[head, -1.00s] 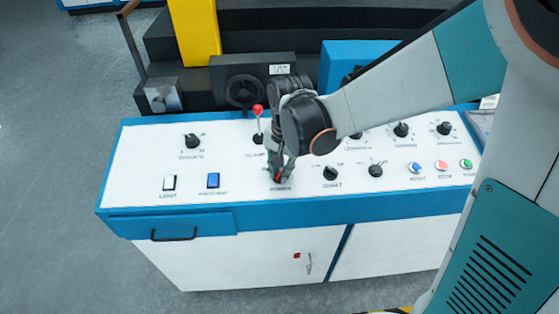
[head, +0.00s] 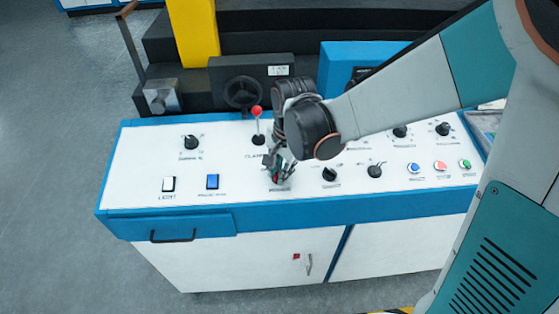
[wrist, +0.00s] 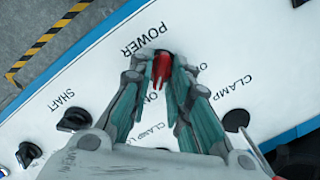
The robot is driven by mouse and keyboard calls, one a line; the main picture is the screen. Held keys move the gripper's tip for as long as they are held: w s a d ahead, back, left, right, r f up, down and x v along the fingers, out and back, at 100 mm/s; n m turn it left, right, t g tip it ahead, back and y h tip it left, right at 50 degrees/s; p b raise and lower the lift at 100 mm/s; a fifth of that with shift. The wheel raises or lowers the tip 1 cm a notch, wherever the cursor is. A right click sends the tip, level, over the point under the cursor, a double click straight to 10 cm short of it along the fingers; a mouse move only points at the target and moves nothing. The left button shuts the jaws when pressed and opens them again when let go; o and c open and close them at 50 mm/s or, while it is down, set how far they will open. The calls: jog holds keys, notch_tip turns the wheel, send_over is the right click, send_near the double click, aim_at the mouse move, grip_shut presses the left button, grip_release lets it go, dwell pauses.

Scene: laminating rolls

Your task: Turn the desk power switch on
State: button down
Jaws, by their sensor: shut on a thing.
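The red power switch (wrist: 161,68) sits on the white desk panel just below the printed word POWER in the wrist view. Its red handle points down the picture, near a label reading ON; a second label beside it is partly hidden by a finger. In the head view the switch (head: 275,179) is a small red spot near the panel's front edge. My gripper (wrist: 163,66) is shut on the switch, with a teal-padded finger on each side of it. In the head view my gripper (head: 278,172) reaches down to the panel and covers most of the switch.
A red-topped clamp lever (head: 257,112) stands close behind my gripper. A black shaft knob (head: 330,174) is to its right, with blue, red and green buttons (head: 441,166) farther right.

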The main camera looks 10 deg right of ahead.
jog(key=shift+s+f, duration=0.15)
jog(key=shift+s, duration=0.05)
jog(key=c, duration=1.7)
grip_release()
jog(key=shift+w, duration=0.1)
notch_tip(320, 180, up, 12)
jog(key=s+d, duration=0.1)
jog(key=shift+s, duration=0.1)
jog(key=s+d+r+n+t+h, duration=0.1)
jog(key=s+d+r+n+t, duration=0.1)
jog(key=s+d+n+t, duration=0.4)
jog(key=s+d+n, duration=0.3)
jog(key=s+d, duration=0.2)
jog(key=d, duration=0.1)
jog(key=shift+s+d+r, duration=0.35)
jog(key=shift+s, duration=0.05)
